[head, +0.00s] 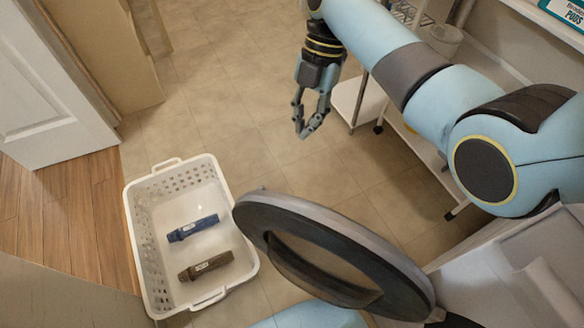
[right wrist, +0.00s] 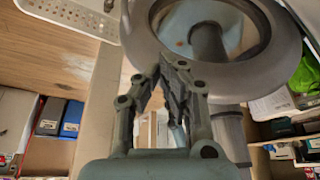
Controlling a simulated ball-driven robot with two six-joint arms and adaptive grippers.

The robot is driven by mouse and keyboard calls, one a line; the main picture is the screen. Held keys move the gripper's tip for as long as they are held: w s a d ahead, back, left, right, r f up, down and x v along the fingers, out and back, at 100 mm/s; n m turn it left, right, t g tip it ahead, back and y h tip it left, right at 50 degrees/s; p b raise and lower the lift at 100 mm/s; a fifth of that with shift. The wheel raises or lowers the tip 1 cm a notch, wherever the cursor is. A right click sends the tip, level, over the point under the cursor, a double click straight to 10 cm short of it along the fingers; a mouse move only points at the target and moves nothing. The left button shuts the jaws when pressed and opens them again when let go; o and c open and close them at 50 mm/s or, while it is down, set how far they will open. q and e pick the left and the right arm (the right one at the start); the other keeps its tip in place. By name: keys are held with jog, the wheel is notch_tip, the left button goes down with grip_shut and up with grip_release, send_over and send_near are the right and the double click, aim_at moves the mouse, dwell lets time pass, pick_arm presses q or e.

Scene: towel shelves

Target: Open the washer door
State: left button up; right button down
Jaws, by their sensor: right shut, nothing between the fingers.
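The washer door (head: 396,262) is a round dark-grey ring with a see-through middle, at the lower middle of the head view. It stands swung out from the pale washer body (head: 520,262) at the lower right. The door also shows as a grey ring in the right wrist view (right wrist: 283,50). My right gripper (head: 304,132) is shut and empty, above the tiled floor and apart from the door. In the right wrist view its fingertips (right wrist: 172,72) meet in front of the ring's lower left. My left gripper is not in view.
A white wheeled cart (head: 357,103) stands behind my right arm. A white panelled door (head: 45,90) is at the left. Tiled floor between is clear.

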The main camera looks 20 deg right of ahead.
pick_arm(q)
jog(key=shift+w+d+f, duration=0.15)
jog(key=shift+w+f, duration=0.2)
pick_arm(e)
jog(key=s+a+f, duration=0.4)
jog(key=a+f, duration=0.2)
jog(key=f, duration=0.3)
jog(key=shift+s+f, duration=0.2)
jog(key=shift+s, duration=0.1)
jog(key=shift+a, duration=0.1)
